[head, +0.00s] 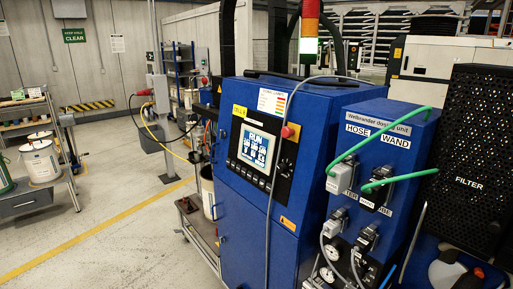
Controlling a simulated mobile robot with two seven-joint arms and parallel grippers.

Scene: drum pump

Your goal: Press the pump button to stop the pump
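A blue cabinet (236,225) stands in the middle of the head view. Its front carries a control panel with a lit screen (256,148) that reads "RUN" at the top, with smaller fields below. A red knob or button (287,132) sits to the right of the screen. I cannot tell which control is the pump button. Neither of my grippers shows in this view.
A grey cable (270,205) hangs across the cabinet front. A black filter unit (475,165) stands at the far right. A wheeled trolley (199,232) with a white drum (209,190) is left of the cabinet. Shelving with buckets (40,161) is far left. Floor (110,225) between is clear.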

